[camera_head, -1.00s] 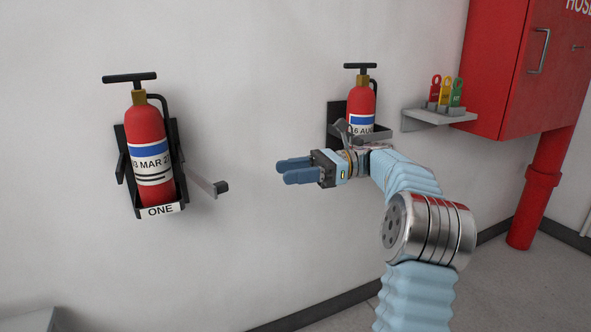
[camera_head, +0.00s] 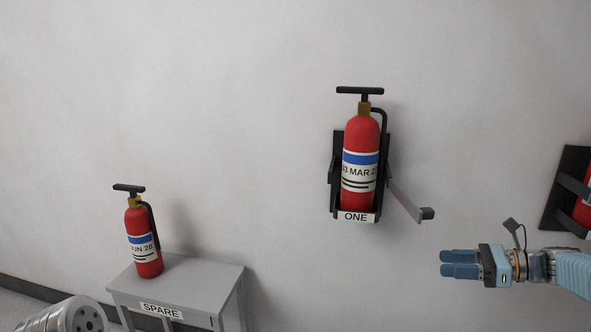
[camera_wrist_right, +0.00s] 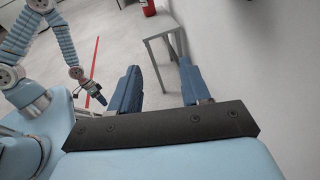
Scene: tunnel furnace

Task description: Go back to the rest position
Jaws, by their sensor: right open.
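My right gripper (camera_head: 460,264) is open and empty, with nothing between its fingers. It reaches in from the right in the head view, below and right of the wall-mounted extinguisher ONE. In the right wrist view its two blue fingers (camera_wrist_right: 158,80) stand apart. My left arm shows in the right wrist view, hanging over the floor, and its gripper (camera_wrist_right: 96,92) is too small to tell open or shut. A silver joint of mine shows at the bottom left of the head view.
Extinguisher ONE (camera_head: 361,160) sits upright in a black bracket (camera_head: 336,175) whose latch arm (camera_head: 405,200) sticks out. Another extinguisher (camera_head: 142,240) stands on the grey SPARE table (camera_head: 215,278). A second bracket (camera_head: 568,180) is cut off at right. Wall between is bare.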

